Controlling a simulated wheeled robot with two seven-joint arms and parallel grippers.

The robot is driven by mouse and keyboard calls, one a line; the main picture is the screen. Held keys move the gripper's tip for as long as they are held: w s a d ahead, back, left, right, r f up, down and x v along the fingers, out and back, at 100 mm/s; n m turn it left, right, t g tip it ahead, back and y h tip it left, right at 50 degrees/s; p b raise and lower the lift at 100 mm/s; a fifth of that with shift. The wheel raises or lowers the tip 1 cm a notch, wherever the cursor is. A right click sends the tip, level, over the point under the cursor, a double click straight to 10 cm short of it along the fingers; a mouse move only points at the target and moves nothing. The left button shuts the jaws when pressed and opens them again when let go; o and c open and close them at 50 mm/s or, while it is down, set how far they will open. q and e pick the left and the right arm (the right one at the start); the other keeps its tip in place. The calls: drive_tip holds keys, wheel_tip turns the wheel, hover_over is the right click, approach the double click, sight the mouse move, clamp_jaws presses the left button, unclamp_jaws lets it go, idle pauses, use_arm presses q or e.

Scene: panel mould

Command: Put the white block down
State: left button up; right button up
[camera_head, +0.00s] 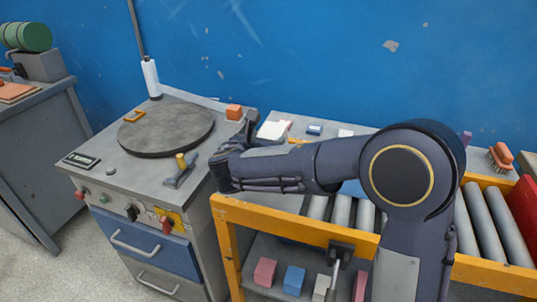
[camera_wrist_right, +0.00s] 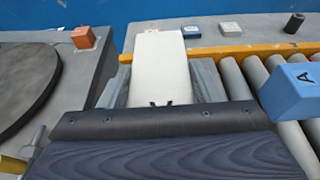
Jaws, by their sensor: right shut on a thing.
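My right gripper (camera_wrist_right: 160,88) is shut on the white block (camera_wrist_right: 159,62), which sits between its two grey fingers in the right wrist view. In the head view, the gripper (camera_head: 250,134) is above the gap between the turntable bench and the roller table, and the white block (camera_head: 272,130) shows just beyond it. The block's underside is hidden, so I cannot tell if it touches anything. My left gripper is not in view.
An orange cube (camera_head: 234,112) stands at the bench corner near the round turntable (camera_head: 165,128). A blue block lettered A (camera_wrist_right: 292,95) lies on the rollers (camera_wrist_right: 258,75). Small blocks (camera_wrist_right: 230,29) stand behind the yellow rail (camera_wrist_right: 225,50). Several coloured blocks (camera_head: 293,280) sit on the lower shelf.

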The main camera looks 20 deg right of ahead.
drive_tip(key=shift+w+d+f, duration=0.2)
drive_tip(key=shift+d+f, duration=0.05)
drive_tip(key=shift+f, duration=0.1)
drive_tip(key=shift+w+d+f+b, duration=0.15)
drive_tip(key=shift+f+b, duration=0.35)
drive_tip(key=shift+f, duration=1.15)
drive_tip(key=shift+f, duration=0.1)
drive_tip(key=shift+f, duration=0.15)
drive_tip(key=o, duration=1.4)
drive_tip(key=shift+o, duration=0.2)
